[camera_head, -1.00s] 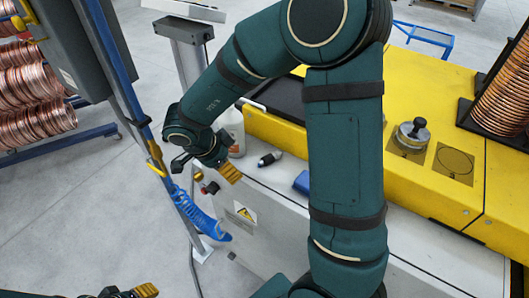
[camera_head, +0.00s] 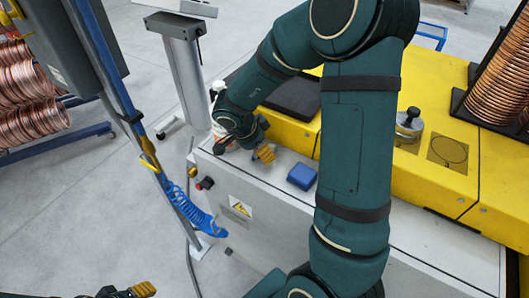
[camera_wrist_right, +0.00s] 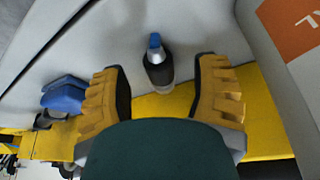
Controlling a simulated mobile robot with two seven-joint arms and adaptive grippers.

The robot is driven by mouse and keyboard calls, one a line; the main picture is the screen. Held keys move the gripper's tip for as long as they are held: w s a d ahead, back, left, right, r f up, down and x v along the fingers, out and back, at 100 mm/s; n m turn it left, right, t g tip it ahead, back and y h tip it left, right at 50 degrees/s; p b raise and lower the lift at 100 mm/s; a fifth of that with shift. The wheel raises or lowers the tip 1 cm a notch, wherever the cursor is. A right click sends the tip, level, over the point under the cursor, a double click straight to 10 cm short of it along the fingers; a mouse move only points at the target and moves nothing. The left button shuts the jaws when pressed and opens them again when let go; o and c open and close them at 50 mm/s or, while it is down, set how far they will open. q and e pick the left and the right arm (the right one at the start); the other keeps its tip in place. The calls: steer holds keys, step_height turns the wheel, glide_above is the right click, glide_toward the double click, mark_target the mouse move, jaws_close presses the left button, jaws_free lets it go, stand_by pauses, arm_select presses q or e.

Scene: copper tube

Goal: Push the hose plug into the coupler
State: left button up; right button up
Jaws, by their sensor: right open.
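My right gripper (camera_head: 264,153) is over the left end of the white bench top. In the right wrist view its yellow fingers (camera_wrist_right: 161,75) are apart. A small dark cylindrical fitting with a blue tip (camera_wrist_right: 157,64) lies on the bench between and just beyond the fingertips. It looks like a hose fitting; I cannot tell whether it is plug or coupler. In the head view the gripper hides it. A blue coiled hose (camera_head: 195,208) hangs from the post left of the bench. My left gripper (camera_head: 143,290) is partly cut off at the lower left.
A blue object (camera_head: 302,176) lies on the bench, also in the wrist view (camera_wrist_right: 65,97). A white bottle (camera_head: 217,88) stands by the wrist; an orange label (camera_wrist_right: 295,25) shows close on the right. The yellow machine (camera_head: 420,182) borders the bench.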

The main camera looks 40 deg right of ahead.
steer(key=shift+d+f, duration=0.2)
steer(key=shift+f, duration=0.35)
steer(key=shift+s, duration=0.1)
jaws_close()
steer(key=shift+r, duration=0.1)
